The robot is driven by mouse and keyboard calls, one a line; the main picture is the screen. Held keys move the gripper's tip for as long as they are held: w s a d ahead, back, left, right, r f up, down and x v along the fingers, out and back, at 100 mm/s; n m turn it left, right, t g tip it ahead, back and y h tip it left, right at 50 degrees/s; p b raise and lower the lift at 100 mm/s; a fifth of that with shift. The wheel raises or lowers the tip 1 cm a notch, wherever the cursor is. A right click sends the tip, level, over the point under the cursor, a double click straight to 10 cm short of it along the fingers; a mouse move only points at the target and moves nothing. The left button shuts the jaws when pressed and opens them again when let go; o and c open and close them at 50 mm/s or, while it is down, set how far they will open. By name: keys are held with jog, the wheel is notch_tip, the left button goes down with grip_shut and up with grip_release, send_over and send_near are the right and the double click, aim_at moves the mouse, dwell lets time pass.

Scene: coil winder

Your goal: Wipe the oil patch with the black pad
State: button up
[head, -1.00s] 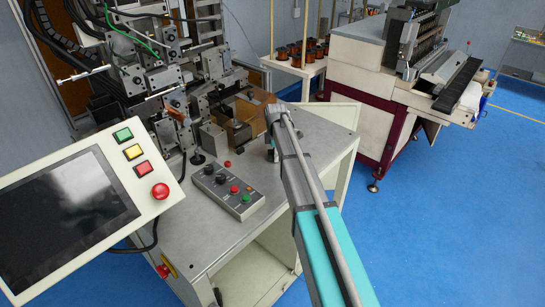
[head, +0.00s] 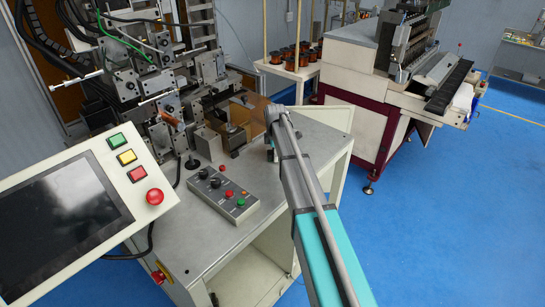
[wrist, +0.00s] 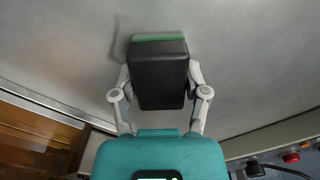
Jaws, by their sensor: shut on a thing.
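In the wrist view my gripper (wrist: 160,90) is shut on the black pad (wrist: 160,75), a dark block with a green strip along its far edge. The pad is over the grey metal table top (wrist: 245,60); I cannot tell whether it touches. A faint dark smudge (wrist: 118,42) shows beside the pad's far left corner, and I cannot tell whether it is oil or shadow. In the head view my gripper's end is mostly hidden behind my arm, over the table's right part (head: 315,125). No clear oil patch shows in the head view.
A control box (head: 223,193) with knobs and buttons lies left of my arm. The winding machine (head: 150,90) and a brown block (head: 240,115) stand behind. A screen panel (head: 70,220) is at front left. Bare table lies around the pad.

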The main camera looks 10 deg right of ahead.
jog(key=shift+w+d, duration=0.5)
jog(key=shift+d, duration=0.2)
jog(key=shift+w+d, duration=0.1)
jog(key=shift+w+d, duration=0.55)
jog(key=shift+d, duration=0.2)
jog(key=shift+w+d, duration=0.55)
jog(key=shift+d, duration=0.15)
jog(key=shift+s+f, duration=0.1)
jog(key=shift+f, duration=0.05)
jog(key=shift+c, duration=0.5)
jog(key=shift+s+a, duration=0.1)
jog(key=shift+a, duration=0.05)
jog(key=shift+s+a, duration=0.5)
jog(key=shift+a, duration=0.25)
jog(key=shift+s+a, duration=0.5)
jog(key=shift+a, duration=0.2)
jog(key=shift+s+a, duration=1.2)
jog(key=shift+a, duration=0.3)
